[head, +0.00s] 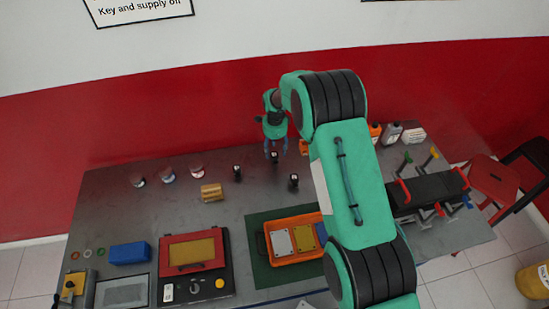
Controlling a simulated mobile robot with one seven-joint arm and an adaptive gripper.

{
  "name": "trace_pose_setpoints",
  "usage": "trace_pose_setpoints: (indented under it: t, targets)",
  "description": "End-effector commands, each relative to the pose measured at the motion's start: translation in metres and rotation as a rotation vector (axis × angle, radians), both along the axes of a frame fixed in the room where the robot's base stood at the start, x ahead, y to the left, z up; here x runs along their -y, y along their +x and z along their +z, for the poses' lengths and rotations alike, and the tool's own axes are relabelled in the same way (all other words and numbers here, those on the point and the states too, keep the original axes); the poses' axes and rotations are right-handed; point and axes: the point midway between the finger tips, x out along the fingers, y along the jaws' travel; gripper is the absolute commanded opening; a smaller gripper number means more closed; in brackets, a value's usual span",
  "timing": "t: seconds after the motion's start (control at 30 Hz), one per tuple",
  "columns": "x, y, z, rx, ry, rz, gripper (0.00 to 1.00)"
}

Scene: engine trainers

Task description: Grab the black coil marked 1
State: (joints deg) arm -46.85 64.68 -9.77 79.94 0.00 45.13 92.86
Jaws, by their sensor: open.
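Three small black coils with whitish marks stand on the grey bench: one on the left (237,173), one in the middle (274,157) and one on the right (293,180). Their marks are too small to read, so I cannot tell which is marked 1. My gripper (276,149) points down with its blue fingers apart, open. In the picture the middle coil shows between and just below the fingertips. I cannot tell how far above it they are. Nothing shows held.
A wooden block (211,192) and several small jars (168,175) stand to the left. An orange tray (268,248) with plates lies on a green mat (257,272). A red-framed box (193,252) sits front left. Bottles (391,133) stand at the back right. My arm hides part of the bench.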

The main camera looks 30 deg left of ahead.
Motion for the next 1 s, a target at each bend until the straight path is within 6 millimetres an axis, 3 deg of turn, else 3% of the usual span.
trace_pose_setpoints:
  t: [0.5,1.0]
  targets:
    - [-0.003,0.000,-0.042,-0.001,-0.001,0.000,0.56]
    - [-0.003,0.000,-0.048,0.000,0.000,0.000,0.56]
